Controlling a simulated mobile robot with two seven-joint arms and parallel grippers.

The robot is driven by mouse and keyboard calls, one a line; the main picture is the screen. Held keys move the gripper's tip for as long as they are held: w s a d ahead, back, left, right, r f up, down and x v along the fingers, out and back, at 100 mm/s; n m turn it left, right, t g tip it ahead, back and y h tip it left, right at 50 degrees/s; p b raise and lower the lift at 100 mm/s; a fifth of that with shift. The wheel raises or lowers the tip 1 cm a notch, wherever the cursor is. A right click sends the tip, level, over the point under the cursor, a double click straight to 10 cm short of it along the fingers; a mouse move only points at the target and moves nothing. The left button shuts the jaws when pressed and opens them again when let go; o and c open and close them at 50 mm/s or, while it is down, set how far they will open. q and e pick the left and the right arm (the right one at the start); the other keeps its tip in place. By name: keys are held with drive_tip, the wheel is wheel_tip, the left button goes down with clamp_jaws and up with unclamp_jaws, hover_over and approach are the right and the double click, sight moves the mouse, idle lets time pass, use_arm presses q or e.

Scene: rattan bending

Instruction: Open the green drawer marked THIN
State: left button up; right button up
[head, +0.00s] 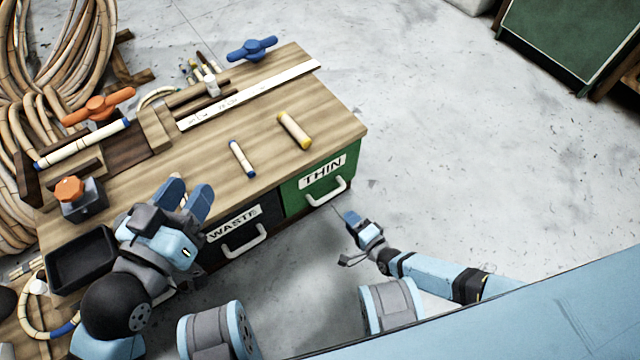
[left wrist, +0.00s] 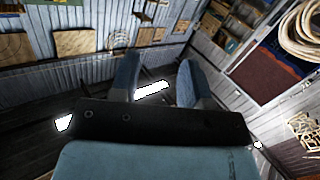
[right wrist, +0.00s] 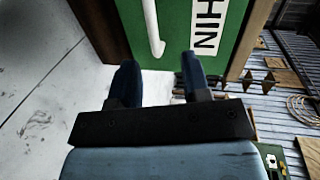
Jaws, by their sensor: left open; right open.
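The green drawer (head: 312,187) marked THIN is at the right end of the workbench front, and its face looks flush with the bench. Its white handle (head: 327,193) sits below the label. In the right wrist view the green drawer front (right wrist: 174,30) and the white handle (right wrist: 152,28) are ahead of the fingers. My right gripper (head: 352,222) is open and empty, just in front of the drawer and apart from the handle. My left gripper (head: 187,195) is open and empty above the bench's left front part.
A dark drawer (head: 240,231) marked WASTE is left of the green one. On the wooden benchtop (head: 270,125) lie two short rattan pieces, a ruler (head: 250,94) and clamps. A black tray (head: 82,262) is at the left. The floor (head: 450,170) right of the bench is clear.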

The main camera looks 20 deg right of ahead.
sight(329, 195)
use_arm(q)
drive_tip(key=shift+w+a+r+m+t+h+b, duration=0.25)
drive_tip(key=shift+w+m+b, duration=0.35)
drive_tip(key=shift+b, duration=0.35)
drive_tip(key=shift+w+a+r+m+t+h+b, duration=0.15)
drive_tip(key=shift+w+a+m+t+b, duration=0.25)
drive_tip(key=shift+m+b, duration=0.45)
drive_tip(key=shift+w+a+r+m+t+h+b, duration=0.1)
drive_tip(key=shift+w+a+m+t+h+b, duration=0.3)
drive_tip(key=shift+b, duration=0.6)
use_arm(e)
drive_tip(key=shift+m, duration=0.5)
drive_tip(key=shift+d+f+x, duration=0.25)
drive_tip(key=shift+x, duration=1.95)
drive_tip(key=shift+d+f+x, duration=0.2)
drive_tip(key=shift+f+x, duration=0.05)
drive_tip(key=shift+x, duration=2)
drive_tip(key=shift+d+f+x, duration=0.2)
drive_tip(key=shift+d+x, duration=0.05)
drive_tip(key=shift+x, duration=1.95)
use_arm(q)
drive_tip(key=shift+d, duration=0.1)
use_arm(e)
drive_tip(key=shift+w, duration=0.1)
clamp_jaws()
